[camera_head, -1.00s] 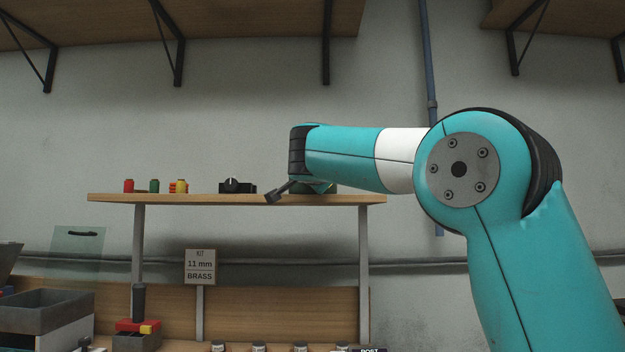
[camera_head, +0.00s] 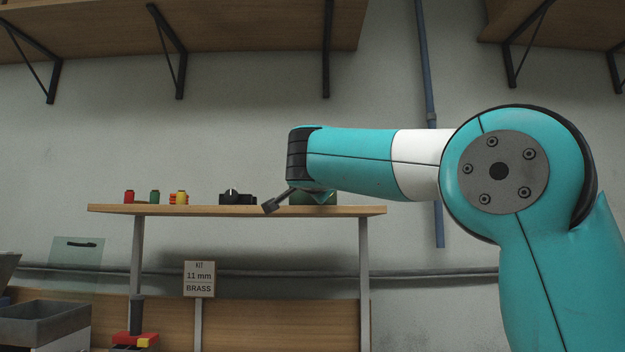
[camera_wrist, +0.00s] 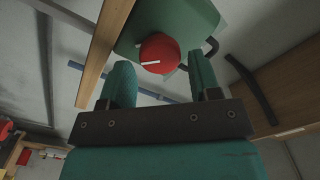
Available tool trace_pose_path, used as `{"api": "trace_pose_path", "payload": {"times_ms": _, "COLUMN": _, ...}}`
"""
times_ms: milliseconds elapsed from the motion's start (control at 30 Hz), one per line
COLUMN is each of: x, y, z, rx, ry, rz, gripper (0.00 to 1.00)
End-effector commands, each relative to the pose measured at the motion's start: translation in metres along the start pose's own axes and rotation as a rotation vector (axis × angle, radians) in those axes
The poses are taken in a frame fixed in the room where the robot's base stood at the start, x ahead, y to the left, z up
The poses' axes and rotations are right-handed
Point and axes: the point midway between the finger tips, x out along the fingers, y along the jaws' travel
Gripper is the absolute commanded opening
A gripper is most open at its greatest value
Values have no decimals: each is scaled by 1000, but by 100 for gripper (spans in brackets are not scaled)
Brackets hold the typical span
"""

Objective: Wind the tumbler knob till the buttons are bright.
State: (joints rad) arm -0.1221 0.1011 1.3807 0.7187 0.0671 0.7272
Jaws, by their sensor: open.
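A green body (camera_wrist: 188,22) with a round red knob (camera_wrist: 158,50) fills the top of the wrist view. The knob carries a white line. This appears to be the tumbler. In the head view only a dark green part (camera_head: 328,198) shows on the shelf, mostly hidden behind my arm's end. My gripper (camera_wrist: 160,72) is open, its two green fingers apart, with the knob between and just beyond their tips. I cannot tell whether a finger touches it. No buttons can be made out.
The wooden shelf (camera_head: 200,210) also holds small red, green and yellow spools (camera_head: 155,197) and a black device with a dial (camera_head: 238,197). A KIT 11 mm BRASS sign (camera_head: 199,279) stands below. Brackets and upper shelves (camera_head: 180,30) hang above.

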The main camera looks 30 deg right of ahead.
Motion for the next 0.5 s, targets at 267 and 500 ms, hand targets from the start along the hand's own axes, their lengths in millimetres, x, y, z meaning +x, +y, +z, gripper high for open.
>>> {"api": "trace_pose_path", "payload": {"times_ms": 267, "x": -75, "y": -1, "z": 3, "rx": 2, "ry": -5, "rz": -7, "gripper": 57}}
{"api": "trace_pose_path", "payload": {"times_ms": 500, "x": -122, "y": -1, "z": 2, "rx": 1, "ry": -4, "rz": -6, "gripper": 57}}
